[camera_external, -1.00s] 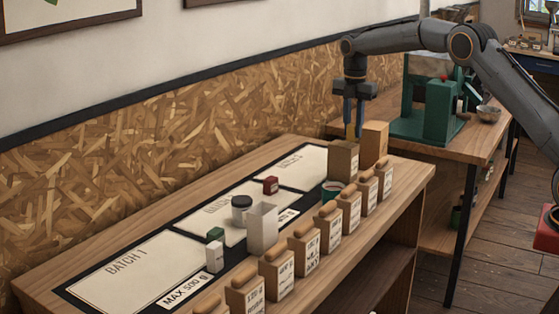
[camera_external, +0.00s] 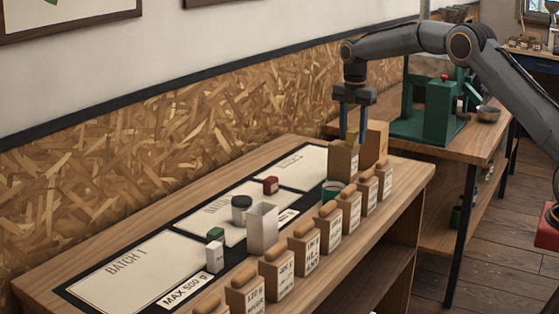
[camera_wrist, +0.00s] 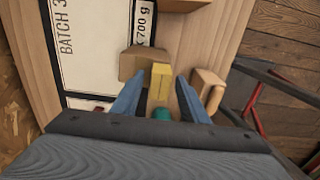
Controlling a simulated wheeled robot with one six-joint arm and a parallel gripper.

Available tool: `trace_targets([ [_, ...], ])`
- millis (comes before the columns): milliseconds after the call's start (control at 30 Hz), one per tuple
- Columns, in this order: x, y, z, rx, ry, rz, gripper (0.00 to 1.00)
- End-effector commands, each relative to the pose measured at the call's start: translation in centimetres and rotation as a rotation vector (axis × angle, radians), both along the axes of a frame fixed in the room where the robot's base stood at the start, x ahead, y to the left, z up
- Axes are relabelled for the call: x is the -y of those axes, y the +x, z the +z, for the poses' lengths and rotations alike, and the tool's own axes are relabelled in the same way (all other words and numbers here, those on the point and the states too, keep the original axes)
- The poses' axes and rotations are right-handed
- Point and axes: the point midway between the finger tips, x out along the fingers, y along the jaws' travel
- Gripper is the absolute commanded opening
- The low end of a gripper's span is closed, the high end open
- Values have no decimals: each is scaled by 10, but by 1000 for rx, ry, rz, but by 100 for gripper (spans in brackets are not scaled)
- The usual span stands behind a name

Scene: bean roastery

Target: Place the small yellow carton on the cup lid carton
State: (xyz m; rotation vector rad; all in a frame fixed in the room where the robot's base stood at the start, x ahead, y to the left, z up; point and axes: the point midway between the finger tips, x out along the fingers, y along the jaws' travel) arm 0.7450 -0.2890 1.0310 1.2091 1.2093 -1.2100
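The small yellow carton (camera_wrist: 160,82) stands between my fingers in the wrist view, with a gap on each side. In the external view it shows only as a small yellow patch (camera_external: 352,138) between the fingers. Below it is a brown cardboard carton (camera_external: 342,163), likely the cup lid carton; no label is readable. Its top (camera_wrist: 137,62) shows behind the yellow carton in the wrist view. The yellow carton appears to rest on it, though the contact is hidden. My gripper (camera_external: 352,138) is open around the yellow carton, fingers pointing down.
A taller brown carton (camera_external: 376,140) stands close behind, to the right. A teal cup (camera_external: 331,188) and a row of labelled stoppered containers (camera_external: 350,207) stand nearer the front. BATCH 1 (camera_external: 125,270) is mostly clear.

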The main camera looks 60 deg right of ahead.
Motion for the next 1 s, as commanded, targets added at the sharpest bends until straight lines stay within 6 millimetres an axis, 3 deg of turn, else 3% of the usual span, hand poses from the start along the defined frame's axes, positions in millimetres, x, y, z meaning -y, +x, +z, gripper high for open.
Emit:
trace_targets([
  [167,0,1,23,4,-2,0,40],
  [600,0,1,105,3,-1,0,40],
  [800,0,1,119,1,-1,0,40],
  [1000,0,0,120,0,0,0,40],
])
